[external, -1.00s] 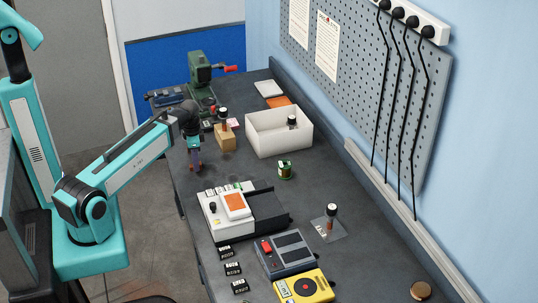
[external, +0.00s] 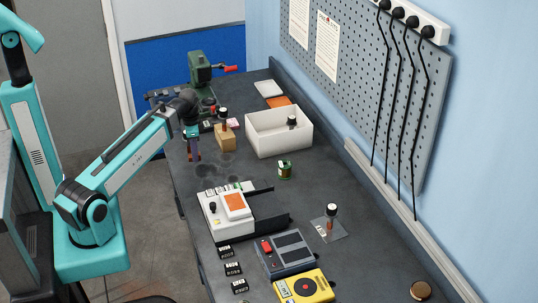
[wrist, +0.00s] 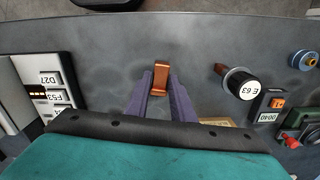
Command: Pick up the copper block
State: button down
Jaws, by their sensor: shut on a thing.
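The copper block (wrist: 160,78) is a small orange-brown piece between the two purple fingers of my gripper (wrist: 160,90) in the wrist view. The gripper is shut on it, and the block's far end shows past the fingertips. In the external view my gripper (external: 194,156) points down over the left part of the bench, at the left of the wooden block. The copper block is too small to make out there, and its height above the bench is hard to judge.
A wooden block (external: 225,139) with a black-capped electrode stands beside the gripper. A white bin (external: 279,133) is farther right, with a green jar (external: 285,170) in front. Bench between is clear.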

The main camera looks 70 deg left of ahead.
jog(key=shift+r+b, duration=0.5)
jog(key=shift+r, duration=2.15)
